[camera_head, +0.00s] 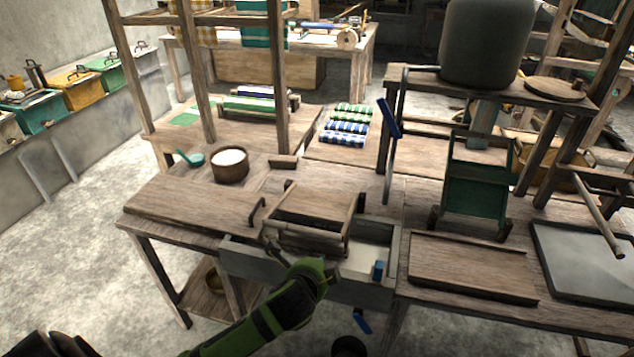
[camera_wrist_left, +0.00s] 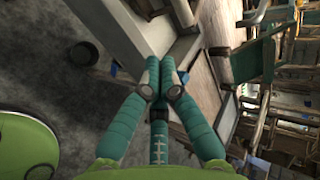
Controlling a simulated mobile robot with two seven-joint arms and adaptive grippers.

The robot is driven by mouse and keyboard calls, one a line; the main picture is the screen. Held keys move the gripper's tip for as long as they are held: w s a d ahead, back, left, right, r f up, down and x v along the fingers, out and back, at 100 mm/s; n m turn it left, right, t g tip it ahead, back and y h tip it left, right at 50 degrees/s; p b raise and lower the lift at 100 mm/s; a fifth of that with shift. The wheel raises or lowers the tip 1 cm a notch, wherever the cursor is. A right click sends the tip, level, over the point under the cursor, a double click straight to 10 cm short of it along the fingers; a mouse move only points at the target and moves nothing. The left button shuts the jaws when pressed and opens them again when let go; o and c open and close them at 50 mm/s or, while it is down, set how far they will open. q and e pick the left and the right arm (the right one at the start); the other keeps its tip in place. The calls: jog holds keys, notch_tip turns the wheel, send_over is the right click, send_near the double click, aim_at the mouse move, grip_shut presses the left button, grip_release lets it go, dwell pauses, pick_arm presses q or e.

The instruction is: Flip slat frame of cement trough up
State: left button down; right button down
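The grey cement trough (camera_head: 372,288) is set into the front of the wooden bench, with pale material inside at its right. The brown slat frame (camera_head: 318,205) lies over the trough's left and middle part. My right gripper is not in view.
A wooden bowl of white material (camera_head: 230,165) stands behind the trough. A flat wooden tray (camera_head: 471,266) lies to the right, with a green box-like stand (camera_head: 476,188) behind it. Wooden posts rise behind the bench.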

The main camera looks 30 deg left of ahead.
pick_arm(q)
jog(key=s+d+f+n+g+h, duration=0.1)
jog(key=s+d+f+n+g, duration=0.1)
jog(key=s+f+n, duration=0.35)
jog(key=s+d+f+n+g+h, duration=0.1)
jog(key=s+f+n+g, duration=0.15)
jog(key=s, duration=0.55)
jog(key=s+d+f+n+g, duration=0.2)
jog(key=s+f+n, duration=0.15)
jog(key=s, duration=0.35)
jog(key=s+f+n+g+b, duration=0.1)
jog(key=s+f+b, duration=0.15)
jog(key=f, duration=0.85)
jog(key=s+f+n+g+b, duration=0.1)
jog(key=s+f, duration=0.3)
jog(key=f, duration=0.8)
jog(key=s+a+f+g+b, duration=0.1)
jog(key=s+a+f, duration=0.1)
jog(key=s+f, duration=1.1)
jog(key=shift+s+a+f+h, duration=0.25)
jog(key=shift+s+f+h, duration=0.05)
jog(key=shift+s, duration=0.6)
